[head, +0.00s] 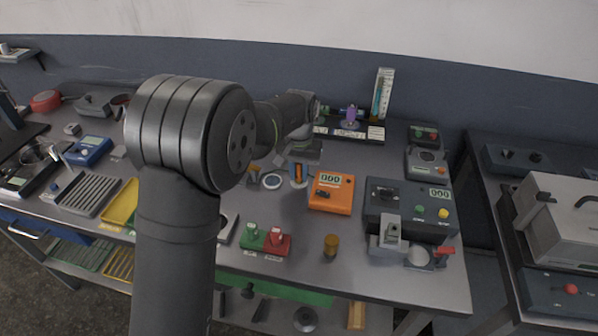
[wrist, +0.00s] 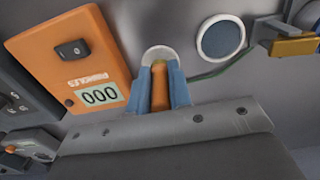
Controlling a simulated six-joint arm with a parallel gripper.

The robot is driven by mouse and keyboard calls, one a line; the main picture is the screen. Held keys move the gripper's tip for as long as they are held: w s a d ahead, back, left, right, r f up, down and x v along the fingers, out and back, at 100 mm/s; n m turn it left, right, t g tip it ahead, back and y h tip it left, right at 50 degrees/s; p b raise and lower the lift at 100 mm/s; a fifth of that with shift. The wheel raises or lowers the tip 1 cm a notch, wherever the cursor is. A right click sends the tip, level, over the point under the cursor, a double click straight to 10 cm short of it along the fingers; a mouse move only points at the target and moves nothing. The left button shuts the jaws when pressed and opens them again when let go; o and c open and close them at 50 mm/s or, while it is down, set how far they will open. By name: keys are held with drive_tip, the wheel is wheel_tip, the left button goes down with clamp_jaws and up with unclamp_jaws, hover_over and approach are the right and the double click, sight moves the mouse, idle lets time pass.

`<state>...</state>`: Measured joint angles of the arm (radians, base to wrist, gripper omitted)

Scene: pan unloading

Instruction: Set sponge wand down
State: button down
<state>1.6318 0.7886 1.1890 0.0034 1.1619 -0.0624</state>
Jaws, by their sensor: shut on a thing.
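My gripper (wrist: 162,90) has blue fingers, shut on an orange-brown handle, which I take to be the sponge wand (wrist: 159,86). A pale round shape (wrist: 155,54) shows at the fingertips in the wrist view. I cannot tell whether it is the wand's end or a spot on the bench, nor whether the wand touches the bench.
An orange counter box (head: 332,193) stands close to the right of my gripper in the head view. A green-and-red button box (head: 265,239) and brown cylinder (head: 331,246) stand nearer the front. Bare bench lies between.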

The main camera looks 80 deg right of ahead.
drive_tip(key=shift+f, duration=0.1)
drive_tip(key=c, duration=1.3)
unclamp_jaws()
wheel_tip(320, 180, up, 12)
drive_tip(key=shift+r, duration=0.2)
drive_tip(key=shift+f, duration=4.1)
